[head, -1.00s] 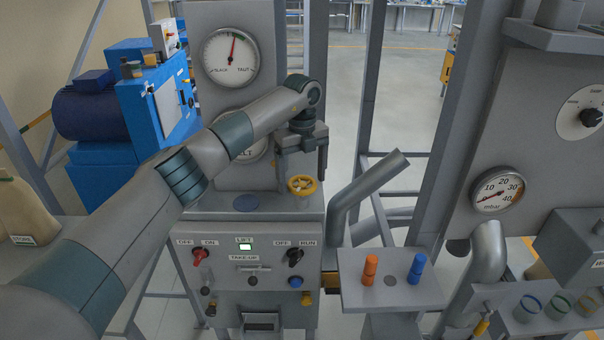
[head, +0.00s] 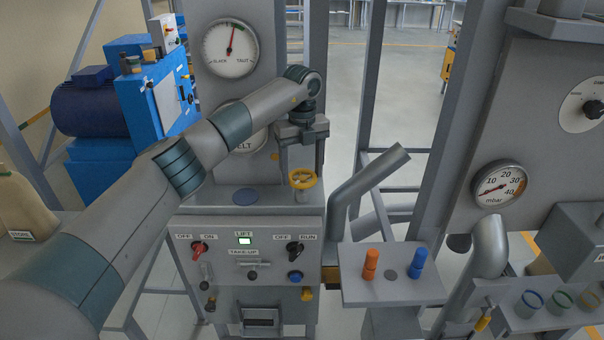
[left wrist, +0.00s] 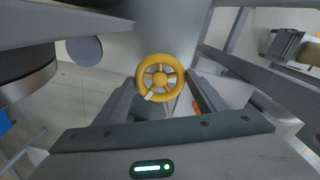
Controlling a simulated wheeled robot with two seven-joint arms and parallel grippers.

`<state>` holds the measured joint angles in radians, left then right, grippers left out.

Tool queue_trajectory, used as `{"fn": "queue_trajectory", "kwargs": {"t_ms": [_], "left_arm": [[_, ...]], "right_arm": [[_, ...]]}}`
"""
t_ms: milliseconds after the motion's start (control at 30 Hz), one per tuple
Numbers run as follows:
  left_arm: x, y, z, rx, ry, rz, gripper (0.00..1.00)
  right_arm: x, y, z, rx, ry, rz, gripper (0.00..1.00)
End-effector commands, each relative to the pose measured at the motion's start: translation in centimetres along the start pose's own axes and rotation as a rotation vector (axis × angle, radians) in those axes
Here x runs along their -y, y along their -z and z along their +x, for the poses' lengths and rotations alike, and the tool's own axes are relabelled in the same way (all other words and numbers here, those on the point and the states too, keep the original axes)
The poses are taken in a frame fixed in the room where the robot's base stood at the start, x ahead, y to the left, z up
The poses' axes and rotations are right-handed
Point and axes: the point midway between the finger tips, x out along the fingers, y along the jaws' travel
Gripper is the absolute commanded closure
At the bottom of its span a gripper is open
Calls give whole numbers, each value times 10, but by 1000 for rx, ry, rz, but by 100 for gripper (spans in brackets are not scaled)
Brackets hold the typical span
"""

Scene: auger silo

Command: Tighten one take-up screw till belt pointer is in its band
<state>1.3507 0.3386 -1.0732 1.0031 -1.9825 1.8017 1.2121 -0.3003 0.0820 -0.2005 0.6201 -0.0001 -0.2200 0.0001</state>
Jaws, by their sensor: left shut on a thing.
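The belt dial (head: 229,48), marked SLACK and TAUT, is on the grey panel at upper left in the head view. Its red pointer stands just right of straight up, near the green band; I cannot tell whether it is inside the band. A yellow handwheel (head: 303,180) stands upright on the take-up machine's ledge, and it also shows in the left wrist view (left wrist: 160,77). My left gripper (head: 303,168) points down over the handwheel and is shut on it. The fingertip contact is partly hidden. My right gripper is not in view.
Below, a control panel (head: 224,265) carries red, black and blue controls and a lit LIFT lamp. A shelf (head: 390,290) with orange and blue pegs stands to the right, beside a slanted grey pipe (head: 365,182). A mbar gauge (head: 499,186) is farther right.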

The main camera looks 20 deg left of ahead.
Motion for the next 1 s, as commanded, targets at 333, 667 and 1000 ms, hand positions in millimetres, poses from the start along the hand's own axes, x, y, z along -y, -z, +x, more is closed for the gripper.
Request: {"fn": "queue_trajectory", "kwargs": {"t_ms": [333,667,1000], "left_arm": [[0,-1,3,4,1,263,58],[0,-1,2,4,0,578,58],[0,-1,0,4,1,900,58]], "right_arm": [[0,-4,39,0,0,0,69],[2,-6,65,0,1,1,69],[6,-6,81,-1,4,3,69]]}}
